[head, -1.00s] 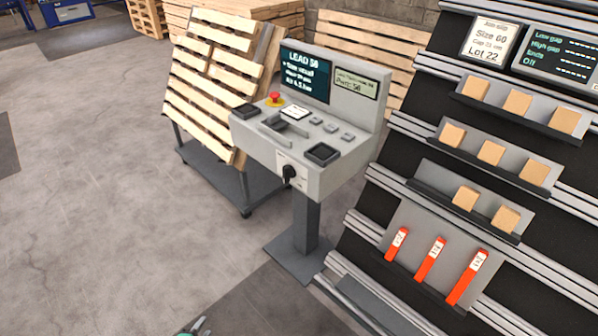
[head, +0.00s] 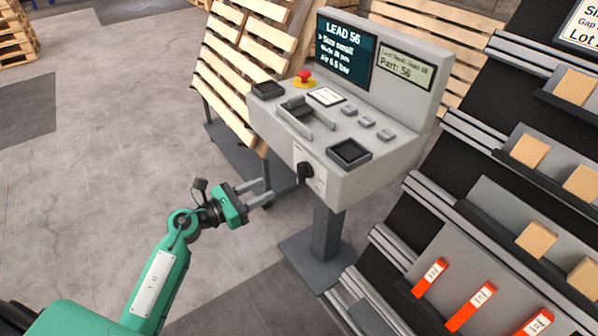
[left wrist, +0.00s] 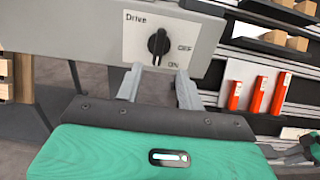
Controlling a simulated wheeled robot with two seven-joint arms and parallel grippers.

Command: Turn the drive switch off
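The drive switch (head: 305,172) is a black rotary knob on a white plate on the front of the grey console. In the left wrist view the knob (left wrist: 158,42) stands roughly upright, with "OFF" to its right and "ON" below right; I cannot tell surely which label it points to. My left gripper (head: 267,191) is open and empty, to the left of the switch and apart from it. In the left wrist view its two fingers (left wrist: 159,72) are spread just below the knob. A green and dark part at that view's right edge looks like my right gripper (left wrist: 300,150); its fingers are unclear.
The console (head: 370,180) carries a screen, a red stop button (head: 304,77), trays and small buttons. Wooden pallets (head: 235,75) lean behind it on the left. A sloped rack (head: 470,225) with wood blocks and orange pieces stands at right.

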